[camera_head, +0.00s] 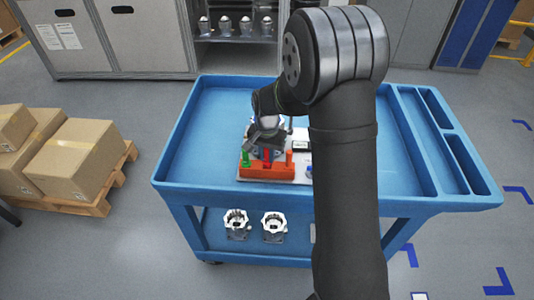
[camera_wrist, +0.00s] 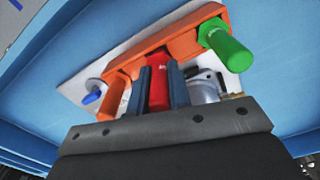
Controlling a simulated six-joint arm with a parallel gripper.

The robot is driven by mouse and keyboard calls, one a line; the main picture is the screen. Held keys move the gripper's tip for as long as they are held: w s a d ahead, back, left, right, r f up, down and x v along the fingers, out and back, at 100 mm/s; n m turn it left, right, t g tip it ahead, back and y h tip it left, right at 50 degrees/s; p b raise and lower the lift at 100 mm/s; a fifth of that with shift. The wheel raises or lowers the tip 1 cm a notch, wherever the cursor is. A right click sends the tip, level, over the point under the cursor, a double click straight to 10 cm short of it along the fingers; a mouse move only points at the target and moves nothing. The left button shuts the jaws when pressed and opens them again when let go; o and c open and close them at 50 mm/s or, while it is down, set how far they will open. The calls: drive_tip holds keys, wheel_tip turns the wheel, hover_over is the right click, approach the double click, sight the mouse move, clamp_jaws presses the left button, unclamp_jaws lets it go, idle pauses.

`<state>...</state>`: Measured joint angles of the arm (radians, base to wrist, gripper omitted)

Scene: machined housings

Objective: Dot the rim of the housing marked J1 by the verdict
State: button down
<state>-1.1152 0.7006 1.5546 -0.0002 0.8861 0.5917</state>
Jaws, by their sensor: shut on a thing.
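My gripper (camera_head: 267,152) is shut on the red marker (camera_wrist: 158,78), with one dark blue finger on each side of it in the wrist view (camera_wrist: 160,92). The red marker is at the middle of the orange rack (camera_head: 266,172); I cannot tell whether it is seated or lifted. The green marker (camera_head: 245,159) and the orange marker (camera_head: 289,158) stand at either end of the rack. A metal housing (camera_wrist: 204,88) shows partly behind my gripper in the wrist view. My arm mostly covers it in the head view. No J1 mark or verdict is readable.
The rack stands on a pale plate (camera_wrist: 120,66) on the blue cart (camera_head: 215,110). A small dark-framed panel (camera_head: 300,145) and a blue item (camera_wrist: 92,98) are beside it. Two housings (camera_head: 237,224) sit on the lower shelf. The cart's left top is clear.

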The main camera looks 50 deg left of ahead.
drive_tip(key=shift+f, duration=0.1)
drive_tip(key=c, duration=0.8)
unclamp_jaws()
drive_tip(key=shift+o, duration=0.2)
drive_tip(key=shift+r, duration=4)
drive_tip(key=shift+f, duration=3.85)
